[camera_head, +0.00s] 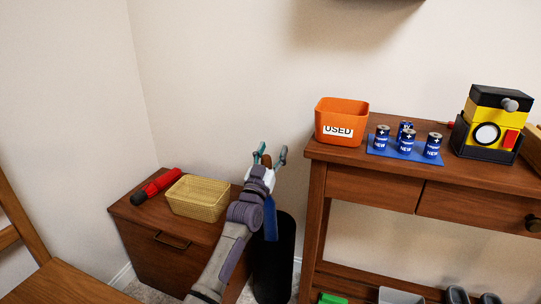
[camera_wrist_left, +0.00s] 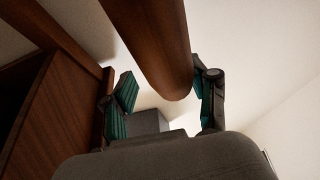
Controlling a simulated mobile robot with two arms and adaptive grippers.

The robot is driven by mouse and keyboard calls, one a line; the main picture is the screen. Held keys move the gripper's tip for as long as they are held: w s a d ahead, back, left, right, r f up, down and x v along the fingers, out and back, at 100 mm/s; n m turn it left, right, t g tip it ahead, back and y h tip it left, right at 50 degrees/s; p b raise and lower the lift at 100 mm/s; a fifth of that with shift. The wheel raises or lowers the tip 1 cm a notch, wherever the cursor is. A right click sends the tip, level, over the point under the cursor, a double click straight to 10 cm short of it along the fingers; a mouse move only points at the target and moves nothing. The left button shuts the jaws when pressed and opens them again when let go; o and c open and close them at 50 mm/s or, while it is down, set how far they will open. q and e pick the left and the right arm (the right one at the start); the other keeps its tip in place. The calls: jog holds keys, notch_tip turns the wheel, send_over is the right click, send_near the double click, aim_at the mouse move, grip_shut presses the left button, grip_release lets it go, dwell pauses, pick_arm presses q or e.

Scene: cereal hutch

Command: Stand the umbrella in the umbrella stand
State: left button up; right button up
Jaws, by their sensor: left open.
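The umbrella has a blue canopy (camera_head: 270,222) and a brown handle (camera_head: 266,160). It looks upright, with its lower end at the mouth of the tall black umbrella stand (camera_head: 272,272) on the floor; the dark rim hides how deep it sits. My left gripper (camera_head: 268,156) is open at the top of the umbrella, with its fingers on either side of the handle. In the left wrist view the brown handle (camera_wrist_left: 160,50) lies between the open fingers (camera_wrist_left: 163,100), with a clear gap on the left side. My right gripper is not in view.
A low cabinet (camera_head: 165,245) at the left bears a red-and-black torch-like thing (camera_head: 158,186) and a yellow basket (camera_head: 198,199). At the right, a wooden hutch (camera_head: 365,180) bears an orange bin (camera_head: 341,117), several blue batteries (camera_head: 405,144) and a yellow-black device (camera_head: 490,125).

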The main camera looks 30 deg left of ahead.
pick_arm(q)
jog(key=v, duration=1.2)
jog(key=shift+a+r, duration=0.1)
jog(key=shift+r, duration=0.05)
dwell(0.5)
